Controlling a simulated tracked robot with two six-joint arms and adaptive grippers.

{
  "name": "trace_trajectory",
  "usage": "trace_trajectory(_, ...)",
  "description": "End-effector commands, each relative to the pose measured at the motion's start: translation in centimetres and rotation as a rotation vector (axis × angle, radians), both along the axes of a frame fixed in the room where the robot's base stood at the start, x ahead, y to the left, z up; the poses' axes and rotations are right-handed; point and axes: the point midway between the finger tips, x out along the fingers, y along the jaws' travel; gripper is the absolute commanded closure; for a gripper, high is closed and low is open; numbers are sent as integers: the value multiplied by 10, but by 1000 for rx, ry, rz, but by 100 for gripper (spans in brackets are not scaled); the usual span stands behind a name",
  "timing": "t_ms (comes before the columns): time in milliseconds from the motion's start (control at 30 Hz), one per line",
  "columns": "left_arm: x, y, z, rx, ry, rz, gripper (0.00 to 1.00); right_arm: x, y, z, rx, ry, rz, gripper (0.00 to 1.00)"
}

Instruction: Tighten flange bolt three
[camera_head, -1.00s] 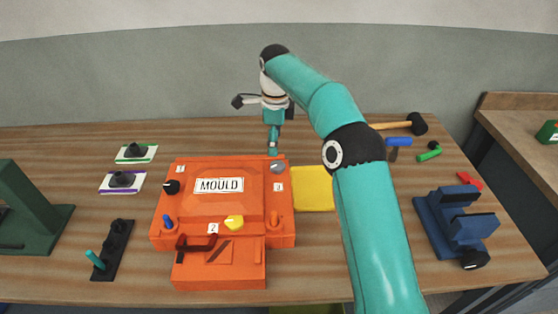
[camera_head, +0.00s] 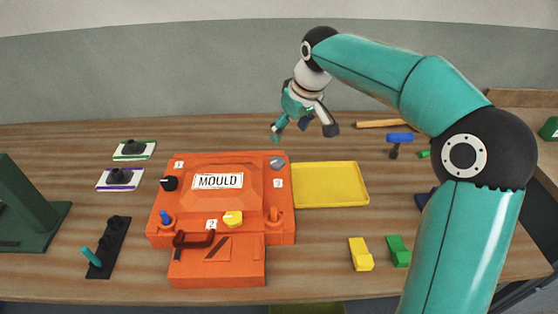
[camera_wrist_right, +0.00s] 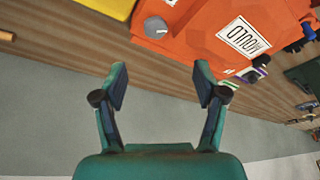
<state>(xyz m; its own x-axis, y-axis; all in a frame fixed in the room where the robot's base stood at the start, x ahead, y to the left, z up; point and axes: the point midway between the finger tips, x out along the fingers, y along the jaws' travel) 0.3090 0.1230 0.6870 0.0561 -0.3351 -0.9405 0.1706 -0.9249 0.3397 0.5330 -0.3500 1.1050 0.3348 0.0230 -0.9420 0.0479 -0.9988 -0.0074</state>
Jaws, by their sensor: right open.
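The orange mould (camera_head: 230,185), labelled MOULD, sits on the wooden bench with several coloured bolts and knobs on it. A grey bolt (camera_head: 276,162) is at its far right corner, beside a small white label (camera_head: 278,183) that seems to read 3. My right gripper (camera_head: 304,132) is open and empty, beyond and to the right of the grey bolt, apart from it. In the right wrist view the gripper (camera_wrist_right: 160,75) has bare space between its fingers, and the grey bolt (camera_wrist_right: 155,27) shows beyond the tips. My left gripper is not in view.
A yellow tray (camera_head: 329,203) lies right of the mould; a yellow block (camera_head: 360,256) and green block (camera_head: 397,252) lie nearer. A black rack (camera_head: 111,245) and green stand (camera_head: 25,215) are at left. My right arm covers the bench's right side.

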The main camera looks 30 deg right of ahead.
Motion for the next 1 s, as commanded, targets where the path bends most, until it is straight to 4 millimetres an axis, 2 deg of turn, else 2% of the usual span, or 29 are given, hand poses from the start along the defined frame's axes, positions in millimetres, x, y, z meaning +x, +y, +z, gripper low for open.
trace_trajectory(100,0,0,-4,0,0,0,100,-10,-5,17,-5,-42,-14,29)
trace_trajectory(167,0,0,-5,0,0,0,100,-10,-7,20,-5,-50,-17,29)
trace_trajectory(333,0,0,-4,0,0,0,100,-5,-7,7,-6,-48,-18,29)
trace_trajectory(467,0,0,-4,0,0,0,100,2,-6,-12,-5,-47,-18,29)
trace_trajectory(800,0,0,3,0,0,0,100,31,-6,-80,-5,-46,-19,29)
trace_trajectory(1000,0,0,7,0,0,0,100,44,-5,-112,-5,-48,-19,29)
